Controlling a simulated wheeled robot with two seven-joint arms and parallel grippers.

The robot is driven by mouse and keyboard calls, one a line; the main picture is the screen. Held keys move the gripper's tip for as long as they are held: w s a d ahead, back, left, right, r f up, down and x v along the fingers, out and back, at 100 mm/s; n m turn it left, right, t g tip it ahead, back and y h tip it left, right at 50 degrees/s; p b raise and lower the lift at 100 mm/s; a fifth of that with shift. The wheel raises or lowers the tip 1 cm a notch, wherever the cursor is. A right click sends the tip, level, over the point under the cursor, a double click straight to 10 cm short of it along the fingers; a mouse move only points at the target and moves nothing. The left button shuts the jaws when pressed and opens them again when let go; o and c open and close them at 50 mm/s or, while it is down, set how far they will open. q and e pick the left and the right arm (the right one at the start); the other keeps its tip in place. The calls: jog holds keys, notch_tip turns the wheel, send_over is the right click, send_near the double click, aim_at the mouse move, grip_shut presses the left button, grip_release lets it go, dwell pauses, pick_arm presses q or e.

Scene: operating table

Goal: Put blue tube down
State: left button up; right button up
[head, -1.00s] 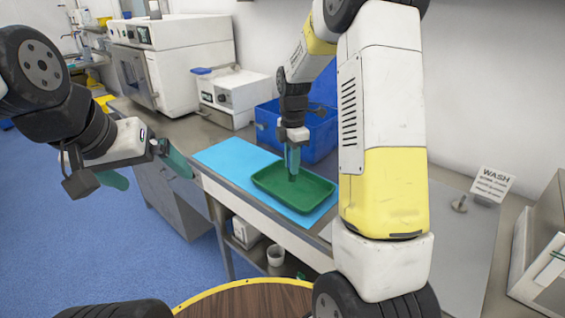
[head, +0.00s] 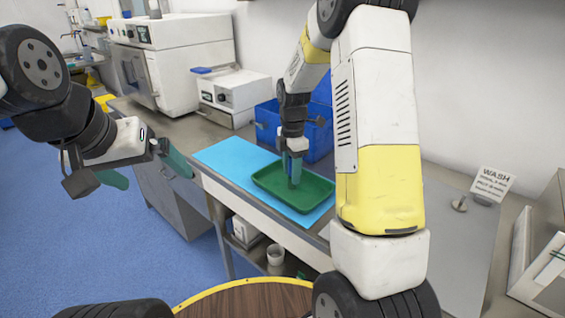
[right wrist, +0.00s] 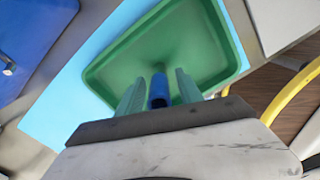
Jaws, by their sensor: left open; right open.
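The blue tube (right wrist: 159,90) shows in the right wrist view between the two green fingers of my right gripper (right wrist: 159,92), with a narrow gap on each side. Its far end is over the green tray (right wrist: 105,80); whether it touches the tray floor I cannot tell. In the head view my right gripper (head: 292,172) points down inside the green tray (head: 318,197), fingers slightly apart; the tube is hard to make out there. My left gripper (head: 146,172) is open and empty, over the floor left of the counter.
The tray lies on a light blue mat (head: 222,156) on the counter. A blue bin (head: 268,128) stands behind it, with a white device (head: 228,92) further left. A WASH sign (head: 492,183) is at the right. Bare mat lies left of the tray.

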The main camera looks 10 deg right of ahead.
notch_tip(320, 180, up, 12)
jog(key=s+r+m+t+y, duration=0.1)
jog(key=s+r+m+t, duration=0.2)
jog(key=s+r+m, duration=0.6)
jog(key=s+a+f+m+t+y, duration=0.1)
jog(key=s+a+m+t, duration=0.1)
jog(key=s+m, duration=0.9)
jog(key=s+t, duration=0.1)
jog(key=s, duration=0.3)
jog(key=shift+s, duration=0.25)
